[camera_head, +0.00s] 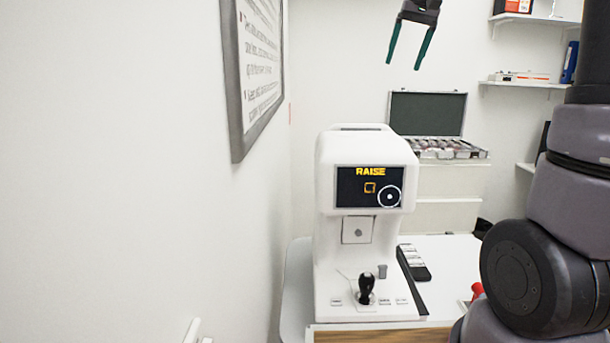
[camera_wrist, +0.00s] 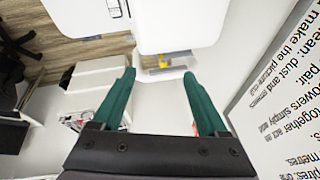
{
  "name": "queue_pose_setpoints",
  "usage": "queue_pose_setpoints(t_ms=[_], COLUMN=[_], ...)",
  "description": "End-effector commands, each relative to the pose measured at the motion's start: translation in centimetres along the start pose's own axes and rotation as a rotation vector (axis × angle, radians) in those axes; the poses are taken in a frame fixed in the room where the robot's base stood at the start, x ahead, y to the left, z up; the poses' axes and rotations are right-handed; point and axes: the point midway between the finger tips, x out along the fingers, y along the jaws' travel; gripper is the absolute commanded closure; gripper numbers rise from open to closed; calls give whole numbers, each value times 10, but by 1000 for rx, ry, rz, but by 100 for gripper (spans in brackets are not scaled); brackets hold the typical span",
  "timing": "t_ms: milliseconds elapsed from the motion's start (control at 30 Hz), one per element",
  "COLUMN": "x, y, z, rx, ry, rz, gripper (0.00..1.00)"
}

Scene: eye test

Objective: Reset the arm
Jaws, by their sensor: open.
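My gripper (camera_head: 409,42) hangs high at the top of the head view, pointing down, with its two green fingers spread and nothing between them. The wrist view also shows my gripper (camera_wrist: 158,72) open and empty. Below it in the head view stands a white eye-test machine (camera_head: 335,245) with a dark screen (camera_head: 368,187) reading "RAISE", a small yellow square and a white circle. A black joystick (camera_head: 366,289) stands upright on its base. My gripper is well apart from the machine. Part of my arm fills the right side of the head view.
The machine stands on a white table (camera_head: 455,258). Behind it, an open case (camera_head: 440,148) lies on a white cabinet (camera_head: 448,185). A framed text board (camera_head: 240,90) hangs on the left wall. Shelves (camera_head: 530,84) are at the upper right. Open air surrounds my gripper.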

Motion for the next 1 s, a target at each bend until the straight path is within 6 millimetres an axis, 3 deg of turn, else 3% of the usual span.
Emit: queue_pose_setpoints(t_ms=[33,233,400,500,700,1000], x=[-10,-23,-13,-2,13,15], y=[4,22,37,45,54,54], z=[25,117,193,227,262,265], rx=[11,67,117,142,172,176], ry=[23,110,181,214,248,250], rz=[-12,-53,-85,-98,-111,-112], gripper=[24,24,24,24,24,24])
